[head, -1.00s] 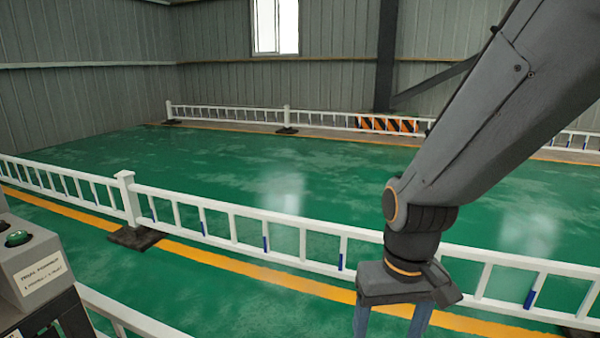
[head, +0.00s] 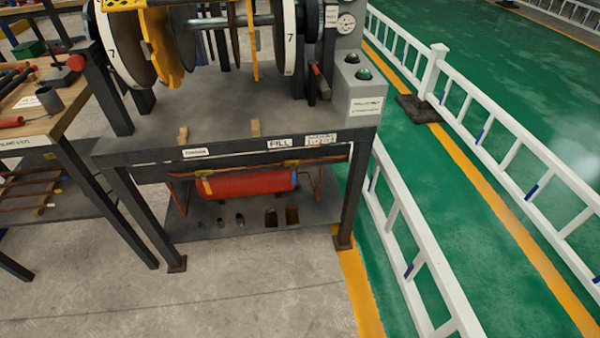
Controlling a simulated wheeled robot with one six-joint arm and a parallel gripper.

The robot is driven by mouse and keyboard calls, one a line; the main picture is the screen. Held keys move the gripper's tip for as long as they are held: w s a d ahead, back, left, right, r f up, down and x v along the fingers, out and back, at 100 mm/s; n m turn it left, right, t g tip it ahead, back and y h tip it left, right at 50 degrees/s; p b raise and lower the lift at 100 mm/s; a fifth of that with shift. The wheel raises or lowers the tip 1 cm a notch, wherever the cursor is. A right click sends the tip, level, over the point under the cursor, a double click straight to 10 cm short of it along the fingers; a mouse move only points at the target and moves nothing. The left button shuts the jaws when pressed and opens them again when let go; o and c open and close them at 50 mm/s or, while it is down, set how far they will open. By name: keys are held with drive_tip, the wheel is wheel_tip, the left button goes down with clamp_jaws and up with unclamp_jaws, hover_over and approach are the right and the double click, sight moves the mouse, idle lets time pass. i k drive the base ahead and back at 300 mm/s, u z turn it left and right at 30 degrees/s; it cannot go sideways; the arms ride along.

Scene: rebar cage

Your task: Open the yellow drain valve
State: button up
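A red cylindrical tank (head: 245,184) lies under the grey bench (head: 350,128). A small yellow valve handle (head: 206,186) hangs downward at the tank's left end, beside a copper pipe. It is small, and I cannot tell whether it is the drain valve or whether it is open. Another small yellow part (head: 291,163) sits on the pipe at the right, below a label reading FILL (head: 279,144). A smaller label (head: 195,152) at the left is not readable. My gripper is out of view.
A wooden-topped bench (head: 50,118) with tools stands at the left. Large wheels marked 7 and a box with green and black buttons (head: 362,74) are on the grey bench. White railing (head: 415,240) runs along the right. Concrete floor in front is clear.

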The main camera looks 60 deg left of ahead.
sight(206, 184)
drive_tip(key=u, duration=2.3)
drive_tip(key=k, duration=0.55)
drive_tip(key=u, duration=1.45)
drive_tip(key=i, duration=1.05)
drive_tip(key=z, duration=0.3)
drive_tip(key=i, duration=0.55)
drive_tip(key=z, duration=0.95)
drive_tip(key=i, duration=0.3)
drive_tip(key=z, duration=0.25)
